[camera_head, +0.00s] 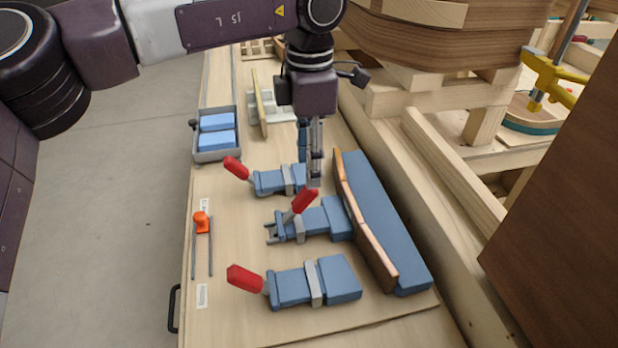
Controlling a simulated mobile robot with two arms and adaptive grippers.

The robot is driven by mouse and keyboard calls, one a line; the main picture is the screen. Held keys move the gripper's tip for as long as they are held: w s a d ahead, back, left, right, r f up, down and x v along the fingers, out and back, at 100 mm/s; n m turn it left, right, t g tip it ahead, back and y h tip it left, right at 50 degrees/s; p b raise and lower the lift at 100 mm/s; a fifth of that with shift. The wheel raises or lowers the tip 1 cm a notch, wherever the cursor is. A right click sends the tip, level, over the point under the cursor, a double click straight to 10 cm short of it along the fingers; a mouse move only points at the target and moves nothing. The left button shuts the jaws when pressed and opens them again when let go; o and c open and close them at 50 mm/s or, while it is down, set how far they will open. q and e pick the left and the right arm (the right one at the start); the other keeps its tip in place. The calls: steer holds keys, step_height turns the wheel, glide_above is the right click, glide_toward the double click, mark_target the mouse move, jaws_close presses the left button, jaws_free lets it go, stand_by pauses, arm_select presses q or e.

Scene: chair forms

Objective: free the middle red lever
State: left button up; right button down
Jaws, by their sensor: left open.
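Three blue clamps with red levers lie in a row on the wooden board. The middle red lever (305,200) leans up and to the right over its blue clamp (323,220), whose grey fork end points left. The far red lever (236,168) and the near red lever (245,279) both point left, away from their clamps. My left gripper (313,170) is open and points down just above and behind the middle lever's tip. From this angle I cannot tell whether a fingertip touches the lever. My right gripper is out of view.
A curved wood strip with a blue backing block (385,220) stands right of the clamps. A grey tray (217,153) with blue blocks sits at the left edge, near an orange-topped part (201,222). Stacked wood forms and timbers (455,170) crowd the right.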

mark_target(309, 191)
arm_select(q)
steer(key=f, duration=0.1)
steer(key=s+f+p, duration=0.1)
steer(key=f, duration=0.1)
steer(key=shift+a+f, duration=0.1)
steer(key=shift+f, duration=0.2)
step_height(309, 191, down, 3)
steer(key=shift+w+r+p, duration=0.1)
steer(key=shift+w+p, duration=0.05)
steer(key=shift+p, duration=0.2)
steer(key=shift+f, duration=0.2)
steer(key=c, duration=0.3)
jaws_close()
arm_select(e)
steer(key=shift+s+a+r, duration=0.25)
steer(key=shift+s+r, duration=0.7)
